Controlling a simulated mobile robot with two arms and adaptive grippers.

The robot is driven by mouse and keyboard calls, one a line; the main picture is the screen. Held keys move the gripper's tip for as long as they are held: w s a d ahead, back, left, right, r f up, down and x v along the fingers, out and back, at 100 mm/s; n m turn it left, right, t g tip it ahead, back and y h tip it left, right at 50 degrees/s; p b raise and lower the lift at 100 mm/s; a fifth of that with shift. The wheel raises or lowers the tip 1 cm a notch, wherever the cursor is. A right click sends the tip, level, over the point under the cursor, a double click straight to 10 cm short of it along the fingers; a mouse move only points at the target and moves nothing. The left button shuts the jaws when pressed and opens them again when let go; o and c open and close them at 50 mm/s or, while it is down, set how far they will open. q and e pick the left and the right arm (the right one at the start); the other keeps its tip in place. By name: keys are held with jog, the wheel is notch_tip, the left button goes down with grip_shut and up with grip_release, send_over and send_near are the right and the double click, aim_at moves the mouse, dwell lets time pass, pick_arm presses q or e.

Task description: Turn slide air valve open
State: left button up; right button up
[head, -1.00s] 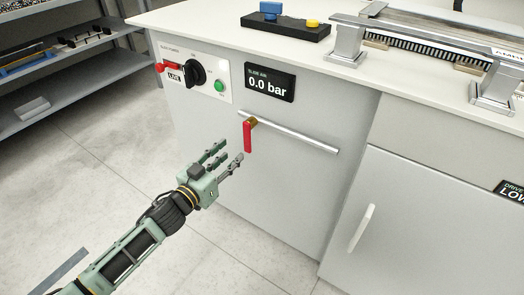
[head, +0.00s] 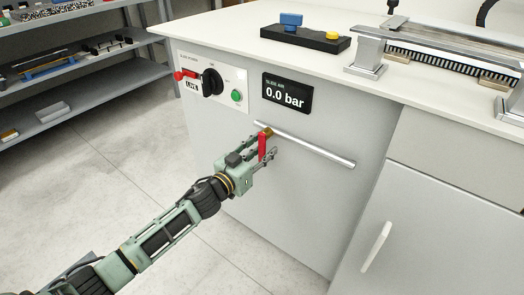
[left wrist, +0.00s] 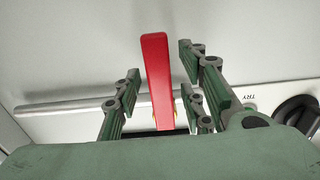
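The slide air valve has a red lever (head: 262,146) that hangs down from a brass body (head: 267,131) on a horizontal silver pipe (head: 310,146) on the cabinet front. The display (head: 287,93) above it reads 0.0 bar. My left gripper (head: 264,157) is at the lever, its fingers open on either side of it. In the left wrist view the red lever (left wrist: 159,80) stands between the spread fingers, with gaps on both sides. The brass body is mostly hidden there. My right gripper is not in view.
A panel with a red switch (head: 186,75), a black rotary knob (head: 211,81) and a green button (head: 236,96) is left of the display. The white worktop (head: 232,23) overhangs above. A cabinet door handle (head: 376,246) is at lower right. Floor is clear at left.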

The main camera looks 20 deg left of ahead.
pick_arm(q)
jog(key=shift+c, duration=0.2)
grip_shut()
dwell(0.4)
